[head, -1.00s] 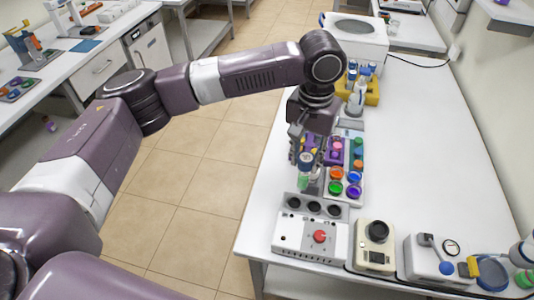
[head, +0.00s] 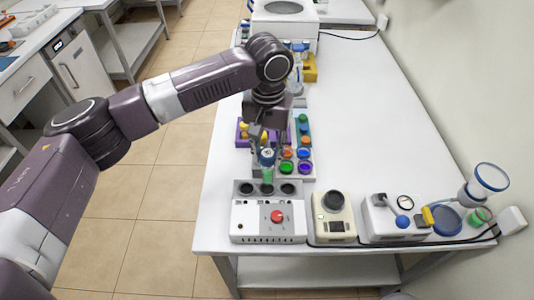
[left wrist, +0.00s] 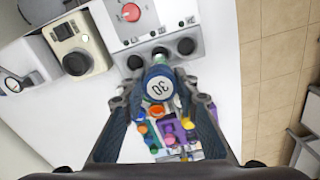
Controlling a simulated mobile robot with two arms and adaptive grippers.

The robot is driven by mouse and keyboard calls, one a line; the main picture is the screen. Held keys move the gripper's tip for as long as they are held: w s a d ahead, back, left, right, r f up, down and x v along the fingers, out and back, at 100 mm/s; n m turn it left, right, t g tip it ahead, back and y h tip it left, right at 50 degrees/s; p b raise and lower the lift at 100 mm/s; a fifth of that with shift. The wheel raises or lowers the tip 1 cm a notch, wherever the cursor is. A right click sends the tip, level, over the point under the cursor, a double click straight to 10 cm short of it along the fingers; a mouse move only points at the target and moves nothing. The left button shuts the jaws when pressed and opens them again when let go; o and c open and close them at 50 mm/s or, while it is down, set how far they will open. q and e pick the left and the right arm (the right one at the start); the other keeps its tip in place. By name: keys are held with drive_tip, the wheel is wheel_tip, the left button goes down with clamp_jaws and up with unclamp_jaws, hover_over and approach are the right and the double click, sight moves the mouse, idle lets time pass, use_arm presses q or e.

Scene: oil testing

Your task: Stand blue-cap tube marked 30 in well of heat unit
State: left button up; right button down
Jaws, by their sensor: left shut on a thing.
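My left gripper (head: 267,149) is shut on the blue-cap tube (head: 267,175), which has green contents. In the left wrist view the blue cap (left wrist: 159,83) between the fingers reads 30. The tube looks roughly upright in the head view. The heat unit (head: 268,222) is a white box with a red knob and a row of three dark wells at its back. The tube's lower end lines up with the middle well (head: 267,189); I cannot tell whether it is above the well or inside its mouth. My right gripper is not in view.
A rack with colored caps (head: 305,168) stands just behind the heat unit. A beige device (head: 334,216) and a white gauge device (head: 393,217) stand to its right. A yellow holder with bottles (head: 308,66) is farther back. The table's right side (head: 375,120) is clear.

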use_arm(q)
drive_tip(key=shift+f+b, duration=0.5)
drive_tip(key=shift+f, duration=0.05)
drive_tip(key=shift+a+f+b, duration=0.1)
drive_tip(key=shift+f+b, duration=0.45)
drive_tip(key=shift+b, duration=0.2)
drive_tip(key=shift+r, duration=0.15)
drive_tip(key=shift+p, duration=0.35)
drive_tip(key=shift+f+p, duration=0.25)
drive_tip(key=shift+p, duration=0.15)
drive_tip(key=shift+p, duration=0.7)
